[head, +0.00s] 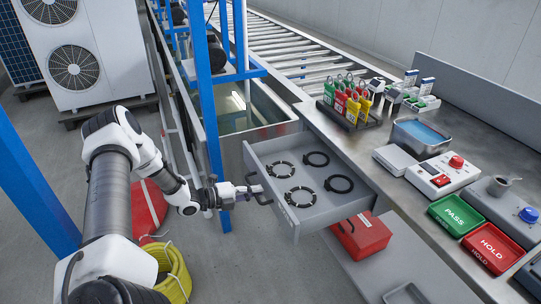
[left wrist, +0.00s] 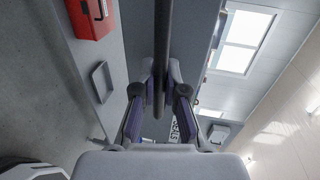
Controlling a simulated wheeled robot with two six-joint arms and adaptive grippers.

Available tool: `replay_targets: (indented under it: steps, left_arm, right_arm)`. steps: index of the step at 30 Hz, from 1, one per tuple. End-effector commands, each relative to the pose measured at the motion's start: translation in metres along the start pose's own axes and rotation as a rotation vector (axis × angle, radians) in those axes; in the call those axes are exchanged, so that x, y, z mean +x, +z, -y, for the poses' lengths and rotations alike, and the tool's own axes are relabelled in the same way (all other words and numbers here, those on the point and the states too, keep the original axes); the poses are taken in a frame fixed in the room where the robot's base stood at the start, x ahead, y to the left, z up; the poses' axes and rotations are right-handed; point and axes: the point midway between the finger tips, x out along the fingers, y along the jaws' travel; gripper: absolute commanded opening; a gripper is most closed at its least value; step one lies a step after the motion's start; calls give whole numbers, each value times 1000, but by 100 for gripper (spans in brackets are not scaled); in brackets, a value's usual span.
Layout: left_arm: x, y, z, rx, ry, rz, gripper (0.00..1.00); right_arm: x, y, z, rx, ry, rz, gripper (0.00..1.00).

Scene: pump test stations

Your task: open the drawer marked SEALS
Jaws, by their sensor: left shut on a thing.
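The grey drawer (head: 310,212) stands pulled out from under the steel bench, with several dark and metallic rings lying in it. My left gripper (head: 254,192) is at its front, shut on the dark drawer handle (head: 265,201). In the left wrist view the fingers (left wrist: 162,92) sit on both sides of the dark bar-shaped handle (left wrist: 162,50). A white label (left wrist: 174,130) reading SEALS shows partly there behind a finger. My right gripper is not in view.
A red case (head: 361,235) sits on the shelf below, right of the drawer. The bench top holds padlocks with tags (head: 348,98), a basin of blue liquid (head: 421,134), and green PASS (head: 455,214) and red HOLD (head: 492,247) trays. A blue post (head: 207,100) stands near my left arm.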

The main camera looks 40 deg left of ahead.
Motion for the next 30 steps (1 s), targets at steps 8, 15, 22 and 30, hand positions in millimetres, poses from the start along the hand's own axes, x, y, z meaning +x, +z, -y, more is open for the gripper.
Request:
replay_targets:
  steps: [8, 15, 22, 30]
  left_arm:
    - [-19, 0, -4, -1, 1, 0, 0]
    - [-20, 0, -6, -1, 1, 0, 0]
    - [-19, 0, -5, -1, 1, 0, 37]
    - [-19, 0, -5, 0, 0, 0, 37]
  right_arm:
    - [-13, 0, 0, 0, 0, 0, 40]
    - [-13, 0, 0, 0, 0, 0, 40]
    - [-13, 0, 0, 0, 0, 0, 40]
    - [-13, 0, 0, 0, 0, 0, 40]
